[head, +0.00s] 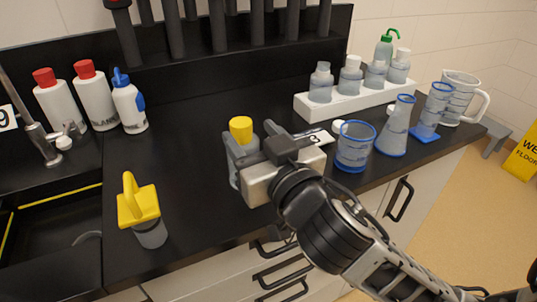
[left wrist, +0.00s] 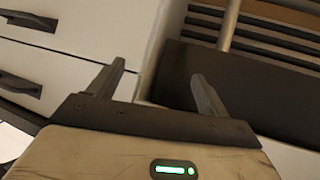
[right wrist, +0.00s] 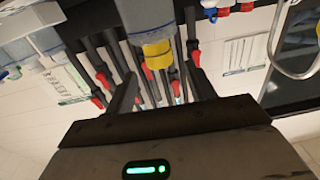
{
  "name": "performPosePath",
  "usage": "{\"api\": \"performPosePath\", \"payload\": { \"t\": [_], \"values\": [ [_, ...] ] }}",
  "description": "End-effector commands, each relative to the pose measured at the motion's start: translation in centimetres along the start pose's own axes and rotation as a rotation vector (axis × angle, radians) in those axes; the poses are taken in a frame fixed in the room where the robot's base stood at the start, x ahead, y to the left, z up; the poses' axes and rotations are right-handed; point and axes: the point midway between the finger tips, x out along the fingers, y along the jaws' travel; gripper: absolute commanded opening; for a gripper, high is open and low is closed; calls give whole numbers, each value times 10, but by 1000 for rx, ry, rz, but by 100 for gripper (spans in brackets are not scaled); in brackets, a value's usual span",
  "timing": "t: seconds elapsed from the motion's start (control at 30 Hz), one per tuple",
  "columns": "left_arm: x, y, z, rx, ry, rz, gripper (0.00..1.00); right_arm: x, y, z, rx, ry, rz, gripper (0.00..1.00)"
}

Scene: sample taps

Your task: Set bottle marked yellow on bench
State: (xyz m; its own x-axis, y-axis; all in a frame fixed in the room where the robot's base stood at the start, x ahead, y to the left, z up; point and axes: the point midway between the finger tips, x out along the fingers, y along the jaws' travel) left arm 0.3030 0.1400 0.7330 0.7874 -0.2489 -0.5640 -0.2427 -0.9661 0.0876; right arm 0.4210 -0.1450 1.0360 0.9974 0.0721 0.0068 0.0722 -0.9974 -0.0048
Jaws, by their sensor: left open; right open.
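The bottle with the yellow cap (head: 241,127) stands upright on the black bench (head: 185,190), near the middle. Its grey-clear body is partly hidden by my right gripper (head: 252,148). The right gripper is open, with its fingers close around or beside the bottle; I cannot tell whether they touch it. In the right wrist view the bottle (right wrist: 145,15) shows above and between the open fingers, its yellow cap pointing down the picture. My left gripper (left wrist: 160,70) is open and empty, facing the drawer fronts; it is out of the head view.
A yellow-handled container (head: 139,207) stands at the front left by the sink (head: 50,235). White bottles (head: 95,95) stand at the back left. A white rack (head: 345,100) with several bottles, a blue-rimmed beaker (head: 354,147), a flask (head: 396,128) and a jug (head: 457,98) stand to the right.

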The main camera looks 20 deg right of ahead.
Motion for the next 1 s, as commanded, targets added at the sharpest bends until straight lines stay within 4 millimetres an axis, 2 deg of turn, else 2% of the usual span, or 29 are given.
{"api": "performPosePath", "payload": {
  "t": [0.03,0.13,0.33,0.5,1.0],
  "values": [
    [-12,1,-16,8,-1,-4,78,-5,1,-7,-1,-14,4,55],
    [-19,0,-25,26,-5,-14,78,-16,1,-7,-2,-13,5,55],
    [-21,-3,-15,45,-48,-26,78,-38,1,-4,0,-10,4,55],
    [-22,-5,-17,48,-46,-30,78,-50,0,-3,-2,-7,2,55],
    [-20,-7,-20,45,-40,-35,78,-54,0,-2,-3,-4,0,55]
  ]
}}
